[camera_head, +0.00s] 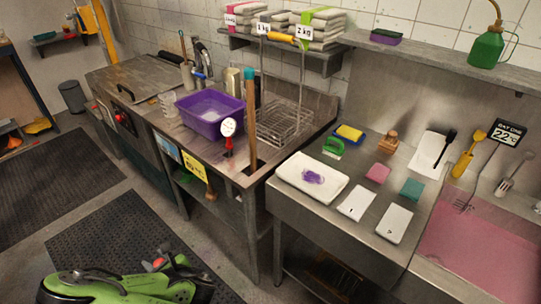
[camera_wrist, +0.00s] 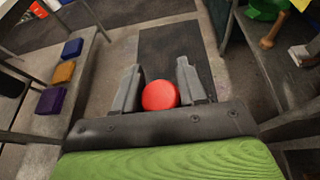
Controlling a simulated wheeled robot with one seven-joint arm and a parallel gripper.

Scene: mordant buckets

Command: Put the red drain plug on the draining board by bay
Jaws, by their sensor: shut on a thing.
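The red drain plug (camera_wrist: 160,95) shows as a round red disc between the two grey fingers of my gripper (camera_wrist: 159,78) in the wrist view. My gripper is shut on it, above the floor. The steel draining board (camera_head: 400,168) is right of centre, left of the pink-filled sink with the "BAY ONE 22" sign (camera_head: 508,132).
A purple basin (camera_head: 210,112) and wire basket stand on the left counter. Dark mats cover the floor.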

